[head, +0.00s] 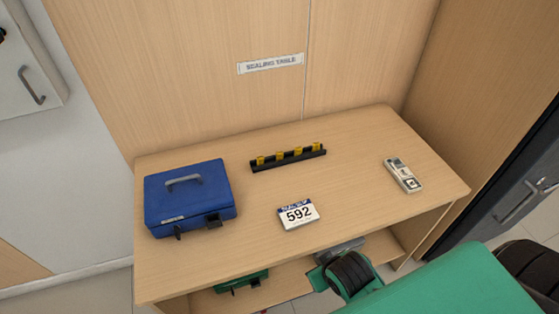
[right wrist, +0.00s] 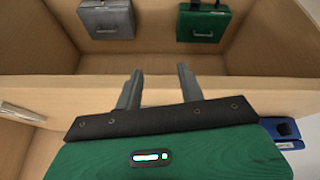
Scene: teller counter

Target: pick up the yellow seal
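Several small yellow seals (head: 281,156) stand in a row in a narrow black rack (head: 262,167) on the wooden table, right of the blue box. No seal shows in the right wrist view. My right arm reaches in from the lower right of the head view, low at the table's front edge. My right gripper's two grey fingers (right wrist: 159,88) show in the right wrist view, apart with nothing between them, against the table's wooden edge. My left gripper is in neither view.
A grey box (right wrist: 107,19) and a green box (right wrist: 204,22) sit on the shelf below. The table between the rack and device is clear.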

